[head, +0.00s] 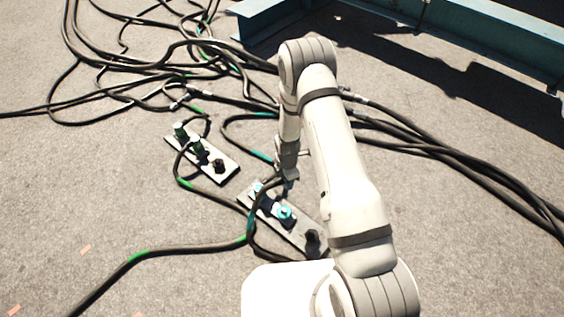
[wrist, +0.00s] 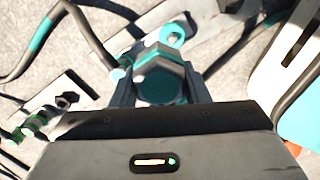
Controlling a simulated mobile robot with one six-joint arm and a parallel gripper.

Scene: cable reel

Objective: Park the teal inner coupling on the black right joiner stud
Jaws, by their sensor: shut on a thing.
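In the wrist view my gripper (wrist: 160,88) is shut on the teal inner coupling (wrist: 162,72), a grey hexagonal body with a teal band. In the head view my gripper (head: 288,176) is just above the far end of the right joiner plate (head: 267,213); my arm partly covers the plate, and I cannot make out the held coupling there. The black right joiner stud (head: 312,237) stands at the plate's near end, beside my arm. Two teal pieces, one in the middle (head: 285,213) and one at the far end (head: 257,189), are on the same plate.
A left joiner plate (head: 228,174) carries green pieces (head: 198,147) and a black stud (head: 219,165). Dark cables with green and teal bands (head: 150,252) run around both plates. A teal steel beam (head: 270,18) lies at the back. Bare floor is open at left.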

